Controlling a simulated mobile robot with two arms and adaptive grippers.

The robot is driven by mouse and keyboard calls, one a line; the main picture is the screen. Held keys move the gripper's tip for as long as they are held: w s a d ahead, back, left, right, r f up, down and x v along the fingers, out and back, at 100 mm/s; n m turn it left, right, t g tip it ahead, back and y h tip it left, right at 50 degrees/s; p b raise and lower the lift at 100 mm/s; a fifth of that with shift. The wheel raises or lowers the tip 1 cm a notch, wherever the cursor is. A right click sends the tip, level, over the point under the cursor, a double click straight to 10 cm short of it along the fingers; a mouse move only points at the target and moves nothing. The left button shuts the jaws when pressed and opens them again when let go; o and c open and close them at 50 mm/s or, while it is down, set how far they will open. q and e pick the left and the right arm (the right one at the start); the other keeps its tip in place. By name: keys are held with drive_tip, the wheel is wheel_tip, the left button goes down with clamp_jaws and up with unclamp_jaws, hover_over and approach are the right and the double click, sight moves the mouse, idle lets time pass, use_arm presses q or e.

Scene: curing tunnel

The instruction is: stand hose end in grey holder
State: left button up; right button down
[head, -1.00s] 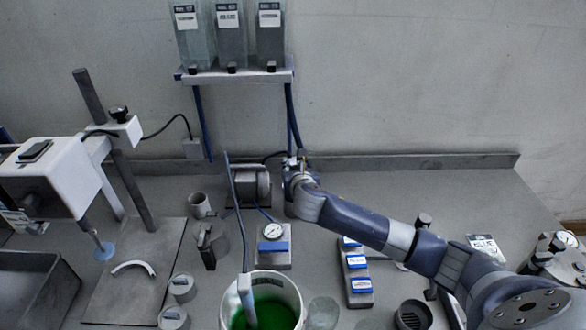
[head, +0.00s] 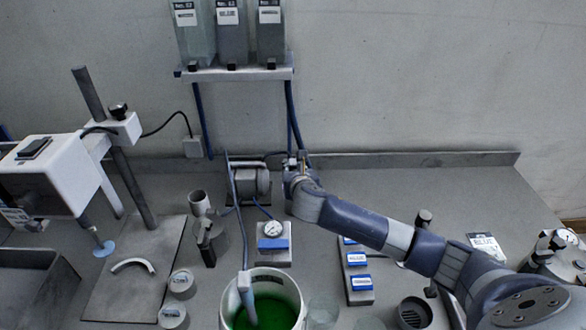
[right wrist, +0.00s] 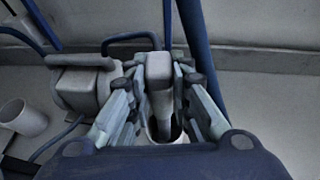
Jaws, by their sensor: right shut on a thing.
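My right gripper (head: 292,168) is near the back of the bench, under the wall shelf. In the right wrist view its fingers (right wrist: 165,88) are shut on the hose end (right wrist: 159,75), a grey upright nozzle with a blue hose (right wrist: 168,22) coming down into its top. The nozzle's lower tip overlaps the dark opening of a light grey cup-like holder (right wrist: 152,132). How deep it sits, or whether it touches, I cannot tell. In the head view my gripper hides the nozzle and holder. My left gripper is not in view.
A motor-like pump (head: 250,182) stands just left of my gripper, and a small grey cup (head: 199,203) further left. A gauge block (head: 274,246) and a white bucket (head: 292,284) of green liquid stand in front. A thick blue hose (right wrist: 196,60) passes close right of the fingers.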

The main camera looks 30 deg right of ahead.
idle(0.4)
drive_tip(key=c, duration=0.7)
unclamp_jaws()
drive_tip(key=shift+f, duration=0.1)
drive_tip(key=shift+c, duration=0.2)
drive_tip(key=shift+s, duration=0.1)
drive_tip(key=p+v, duration=0.7)
drive_tip(key=v, duration=0.1)
idle(1.2)
drive_tip(key=shift+s, duration=0.2)
drive_tip(key=shift+r+p, duration=0.2)
drive_tip(key=shift+p, duration=0.1)
